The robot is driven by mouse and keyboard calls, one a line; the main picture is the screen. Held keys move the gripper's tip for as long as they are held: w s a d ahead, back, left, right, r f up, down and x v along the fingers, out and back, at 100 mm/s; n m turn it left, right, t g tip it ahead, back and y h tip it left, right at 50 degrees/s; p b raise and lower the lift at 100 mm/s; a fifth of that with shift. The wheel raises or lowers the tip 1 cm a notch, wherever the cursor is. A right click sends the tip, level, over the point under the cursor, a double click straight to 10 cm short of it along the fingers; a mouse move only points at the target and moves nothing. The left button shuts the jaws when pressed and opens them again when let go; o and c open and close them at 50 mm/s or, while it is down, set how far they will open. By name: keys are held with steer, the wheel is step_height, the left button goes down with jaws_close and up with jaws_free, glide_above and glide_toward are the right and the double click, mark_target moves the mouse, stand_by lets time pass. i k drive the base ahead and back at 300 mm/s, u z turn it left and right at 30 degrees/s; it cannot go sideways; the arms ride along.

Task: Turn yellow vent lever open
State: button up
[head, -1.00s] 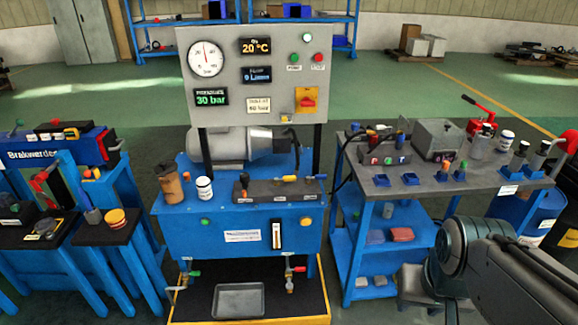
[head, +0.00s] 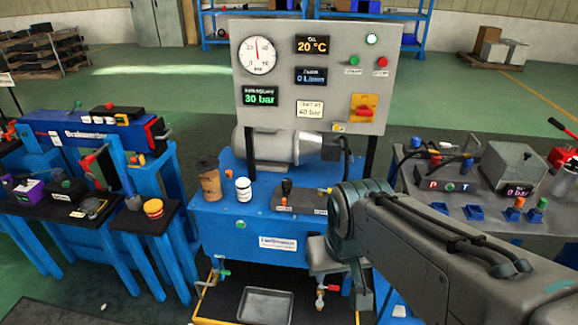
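The blue hydraulic bench (head: 240,222) stands in the middle, with a dark valve block (head: 300,203) on its top. A black-knobbed lever (head: 286,187) stands upright on the block. My arm covers most of this end, so the lever's angle is unclear. My arm reaches in from the lower right, its bent joint in front of the bench's right side. I cannot make out my gripper's fingers.
The panel (head: 270,100) above has a gauge, displays and a red-yellow switch (head: 364,106). A brown cup (head: 209,180) and white jar (head: 243,190) stand left of the block. A grey tray (head: 265,304) lies below. Side tables flank the bench: left (head: 66,213), right (head: 455,190).

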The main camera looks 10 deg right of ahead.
mark_target(320, 190)
steer(key=z, duration=0.1)
steer(key=i, duration=0.95)
steer(key=z, duration=0.5)
